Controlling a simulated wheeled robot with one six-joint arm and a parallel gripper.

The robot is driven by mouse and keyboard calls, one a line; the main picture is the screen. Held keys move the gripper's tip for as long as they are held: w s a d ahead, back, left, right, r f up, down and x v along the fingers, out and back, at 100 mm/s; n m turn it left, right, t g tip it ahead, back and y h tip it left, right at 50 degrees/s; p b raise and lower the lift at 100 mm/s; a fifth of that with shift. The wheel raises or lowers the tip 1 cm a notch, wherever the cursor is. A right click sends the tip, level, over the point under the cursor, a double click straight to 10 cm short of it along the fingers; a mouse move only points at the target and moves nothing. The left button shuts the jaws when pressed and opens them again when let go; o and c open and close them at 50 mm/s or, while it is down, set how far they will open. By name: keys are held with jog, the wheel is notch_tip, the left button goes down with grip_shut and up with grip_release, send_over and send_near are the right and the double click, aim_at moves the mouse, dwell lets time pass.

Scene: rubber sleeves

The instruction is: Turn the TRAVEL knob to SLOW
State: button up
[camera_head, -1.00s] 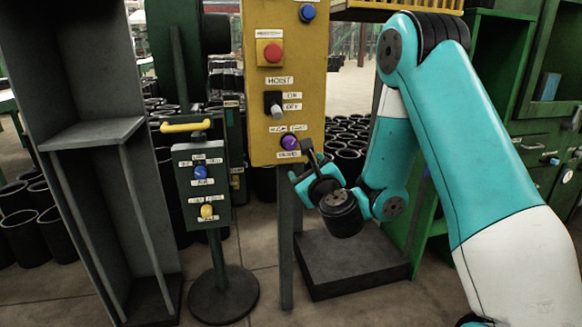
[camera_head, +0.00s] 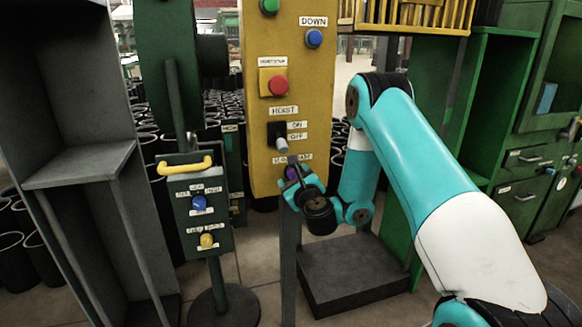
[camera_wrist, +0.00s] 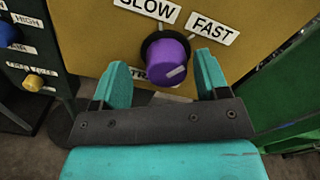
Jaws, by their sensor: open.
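The purple TRAVEL knob (camera_wrist: 167,62) sits in a black collar on the yellow panel in the wrist view. Its white mark points right and slightly up, toward the FAST side. The SLOW label (camera_wrist: 150,8) is above left of the knob and the FAST label (camera_wrist: 214,27) above right. The label below the knob is mostly hidden. My gripper (camera_wrist: 163,71) is open, with one teal finger on each side of the knob and gaps visible between. In the head view my gripper (camera_head: 297,180) partly covers the knob (camera_head: 291,172) at the panel's lower edge.
Above the knob on the yellow panel (camera_head: 262,160) are the HOIST switch (camera_head: 280,142), a red button (camera_head: 278,85) and a blue button (camera_head: 314,38). A control stand (camera_head: 190,235) with a yellow handle is at left. A dark block (camera_head: 350,265) lies below my gripper.

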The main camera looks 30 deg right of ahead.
jog(key=shift+w+d, duration=0.15)
jog(key=shift+w, duration=0.1)
jog(key=shift+d, duration=0.1)
jog(key=shift+s+d, duration=0.1)
jog(key=shift+d, duration=0.1)
jog(key=c, duration=0.9)
jog(key=n+p, duration=0.2)
jog(key=n, duration=0.9)
jog(key=shift+r+n, duration=0.1)
jog(key=shift+n, duration=0.3)
